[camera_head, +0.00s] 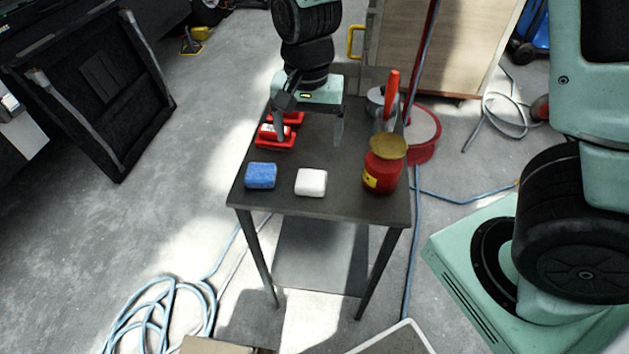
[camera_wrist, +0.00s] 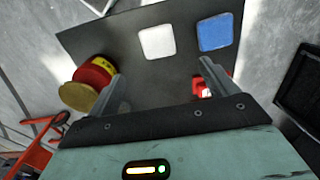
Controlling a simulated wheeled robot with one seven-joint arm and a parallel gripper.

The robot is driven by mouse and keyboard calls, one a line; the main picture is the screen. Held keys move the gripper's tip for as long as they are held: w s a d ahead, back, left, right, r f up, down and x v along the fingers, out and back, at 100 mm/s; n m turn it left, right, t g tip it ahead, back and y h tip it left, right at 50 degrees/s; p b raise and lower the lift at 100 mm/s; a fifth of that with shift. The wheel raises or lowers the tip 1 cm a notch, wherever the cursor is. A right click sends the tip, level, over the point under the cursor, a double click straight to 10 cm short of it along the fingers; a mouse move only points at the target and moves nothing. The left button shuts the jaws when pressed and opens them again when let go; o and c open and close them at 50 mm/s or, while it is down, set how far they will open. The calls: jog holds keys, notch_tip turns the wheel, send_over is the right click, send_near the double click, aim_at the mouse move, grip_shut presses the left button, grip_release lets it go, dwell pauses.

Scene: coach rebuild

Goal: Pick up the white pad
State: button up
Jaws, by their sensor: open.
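The white pad (camera_head: 311,182) lies flat on the dark table (camera_head: 330,204) near its front edge, between a blue pad (camera_head: 261,175) and a red tin. In the wrist view the white pad (camera_wrist: 157,42) lies ahead of the open fingers, beside the blue pad (camera_wrist: 215,32), with nothing covering it. My gripper (camera_head: 310,140) is open and empty above the back part of the table, apart from the white pad. Its two fingers also show in the wrist view (camera_wrist: 163,75).
The red tin (camera_head: 382,172) with a yellowish lid stands right of the white pad. Red items (camera_head: 274,136) lie at the table's left back. A grey metal pot-like object (camera_head: 382,104) with a red handle stands at the right back. Hoses (camera_head: 170,310) lie on the floor.

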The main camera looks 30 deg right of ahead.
send_over(311, 178)
notch_tip(311, 178, down, 8)
jog(key=shift+w+a+r+b, duration=0.1)
jog(key=shift+a+b, duration=0.05)
jog(key=shift+b, duration=0.15)
jog(key=shift+f, duration=2.6)
jog(key=c, duration=1.1)
jog(key=shift+c, duration=0.2)
jog(key=shift+r, duration=0.1)
notch_tip(311, 178, up, 10)
jog(key=shift+p, duration=0.4)
